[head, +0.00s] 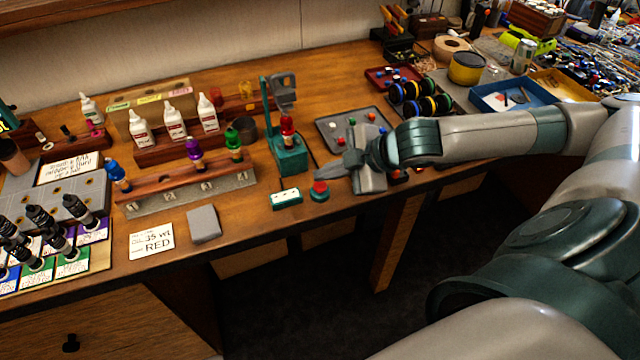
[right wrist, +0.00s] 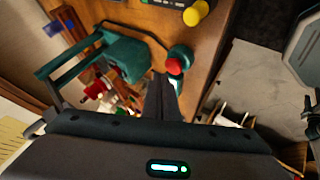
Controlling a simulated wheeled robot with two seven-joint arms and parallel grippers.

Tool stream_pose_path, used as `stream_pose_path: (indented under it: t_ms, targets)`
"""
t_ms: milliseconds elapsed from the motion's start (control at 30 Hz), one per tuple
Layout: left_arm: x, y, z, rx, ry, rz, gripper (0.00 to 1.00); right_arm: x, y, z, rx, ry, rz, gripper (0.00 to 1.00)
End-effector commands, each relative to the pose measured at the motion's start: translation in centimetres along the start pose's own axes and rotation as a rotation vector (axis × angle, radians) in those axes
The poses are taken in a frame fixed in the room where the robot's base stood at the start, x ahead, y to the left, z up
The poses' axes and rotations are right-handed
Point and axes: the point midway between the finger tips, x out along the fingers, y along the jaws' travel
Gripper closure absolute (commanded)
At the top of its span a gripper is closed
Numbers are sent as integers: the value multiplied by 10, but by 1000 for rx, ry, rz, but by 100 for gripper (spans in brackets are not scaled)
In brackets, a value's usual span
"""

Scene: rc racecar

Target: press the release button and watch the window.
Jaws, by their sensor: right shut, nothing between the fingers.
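The release button is a red cap (head: 320,187) on a dark green round base at the table's front edge. It also shows in the right wrist view (right wrist: 174,66). My right gripper (head: 326,172) is shut and empty, its fingertips just behind the button in the head view. In the right wrist view its fingertips (right wrist: 164,78) are close beside the red cap; I cannot tell whether they touch. A small green box with a pale window (head: 286,198) lies left of the button; its reading is too small to make out. My left gripper is not in view.
A green stand (head: 290,158) holding a red-topped bottle (head: 287,125) is behind the box. A grey tray (head: 340,122) with small coloured parts lies behind my gripper.

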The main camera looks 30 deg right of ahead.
Motion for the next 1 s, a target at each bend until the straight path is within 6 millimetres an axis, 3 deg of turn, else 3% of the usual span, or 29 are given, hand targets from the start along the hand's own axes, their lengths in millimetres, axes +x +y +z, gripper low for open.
stream_pose_path:
  t_ms: [1000]
  targets:
    - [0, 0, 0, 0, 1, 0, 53, 6, -4, 4, 0, 0, 0, 100]
